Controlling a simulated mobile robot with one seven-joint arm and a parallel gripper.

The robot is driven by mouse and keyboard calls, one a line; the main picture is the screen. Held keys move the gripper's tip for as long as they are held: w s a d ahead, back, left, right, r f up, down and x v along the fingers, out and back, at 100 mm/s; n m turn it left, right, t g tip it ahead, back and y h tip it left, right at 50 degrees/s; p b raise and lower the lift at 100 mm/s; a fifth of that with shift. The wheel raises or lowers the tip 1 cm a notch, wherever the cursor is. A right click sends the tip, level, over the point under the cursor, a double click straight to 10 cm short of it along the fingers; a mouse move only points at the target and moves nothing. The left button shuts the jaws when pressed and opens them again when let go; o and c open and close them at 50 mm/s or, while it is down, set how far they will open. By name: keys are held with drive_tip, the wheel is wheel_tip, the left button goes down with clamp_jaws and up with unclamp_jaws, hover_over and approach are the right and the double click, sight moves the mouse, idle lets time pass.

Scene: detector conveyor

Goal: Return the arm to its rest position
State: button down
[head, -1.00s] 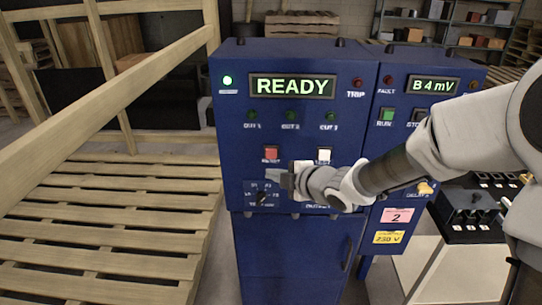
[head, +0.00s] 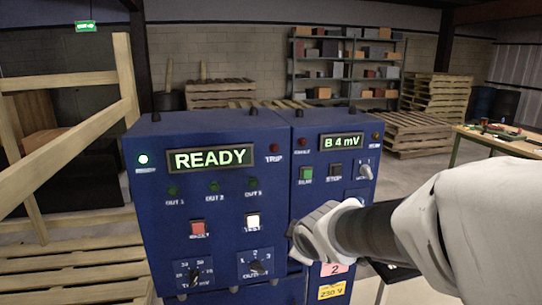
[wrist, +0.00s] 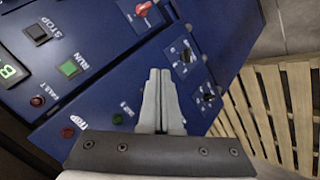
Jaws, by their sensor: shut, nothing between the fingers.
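My gripper (head: 296,243) is in front of the blue control cabinet (head: 140,203), near the seam between its left and right panels. In the wrist view my gripper (wrist: 160,72) has its two fingers together with nothing between them. The fingers hang before the blue panel face; whether they touch it I cannot tell. My arm reaches in from the right and hides the lower part of the right panel. The left display (head: 210,159) reads READY and the right display (head: 341,142) reads B 4 mV.
Wooden rails and a pallet (head: 75,245) stand left of the cabinet. Behind are a shelf with boxes (head: 345,65), stacked pallets (head: 437,95) and a workbench (head: 500,143) at right. Open floor lies between cabinet and shelf.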

drive_tip(key=s+d+r+m+g, duration=0.1)
drive_tip(key=s+d+m, duration=0.2)
drive_tip(key=s, duration=0.4)
drive_tip(key=s+d+r+m+g, duration=0.1)
drive_tip(key=s+d+m, duration=0.2)
drive_tip(key=s+m, duration=0.2)
drive_tip(key=s+d+r+m+g+h, duration=0.1)
drive_tip(key=s+d+m, duration=0.2)
drive_tip(key=s, duration=0.7)
drive_tip(key=shift+m+g, duration=0.4)
drive_tip(key=shift+m, duration=0.3)
